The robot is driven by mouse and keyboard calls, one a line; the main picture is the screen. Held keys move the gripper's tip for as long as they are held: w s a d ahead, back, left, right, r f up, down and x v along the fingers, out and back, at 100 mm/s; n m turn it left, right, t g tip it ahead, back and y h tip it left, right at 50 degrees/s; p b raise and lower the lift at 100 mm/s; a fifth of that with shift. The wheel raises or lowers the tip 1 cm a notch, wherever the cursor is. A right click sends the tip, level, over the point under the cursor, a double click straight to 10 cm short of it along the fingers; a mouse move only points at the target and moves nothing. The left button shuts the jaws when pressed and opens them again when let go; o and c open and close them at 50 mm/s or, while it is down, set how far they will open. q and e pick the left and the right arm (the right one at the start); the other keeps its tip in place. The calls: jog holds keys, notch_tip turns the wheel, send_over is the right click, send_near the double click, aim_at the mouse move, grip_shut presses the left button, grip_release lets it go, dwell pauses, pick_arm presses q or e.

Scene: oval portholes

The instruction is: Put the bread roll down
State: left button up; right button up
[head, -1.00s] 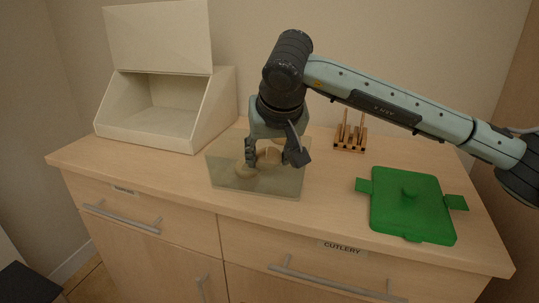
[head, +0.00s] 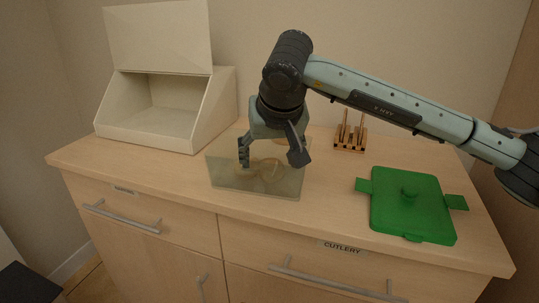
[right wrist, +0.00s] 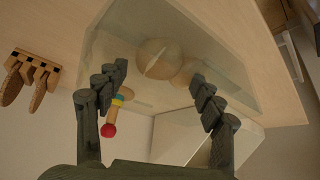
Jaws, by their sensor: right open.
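The tan bread roll (head: 266,169) lies inside a clear, see-through box (head: 225,180) on the counter. In the right wrist view the roll (right wrist: 158,58) shows a pale slash, and another tan rounded shape (right wrist: 185,75) lies against it. My right gripper (head: 270,160) is open over the box, its fingers pointing down to either side of the roll. In the right wrist view the open fingers (right wrist: 158,90) stand apart with a gap around the roll. My left gripper is not in view.
A white open bin (head: 165,115) stands at the back left. A green lid with a knob (head: 408,215) lies at the right. A wooden rack (head: 350,138) stands behind. A red-tipped stick (right wrist: 109,128) shows beside a finger. Counter between box and lid is clear.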

jog(key=v, duration=1.2)
jog(key=shift+r, duration=0.3)
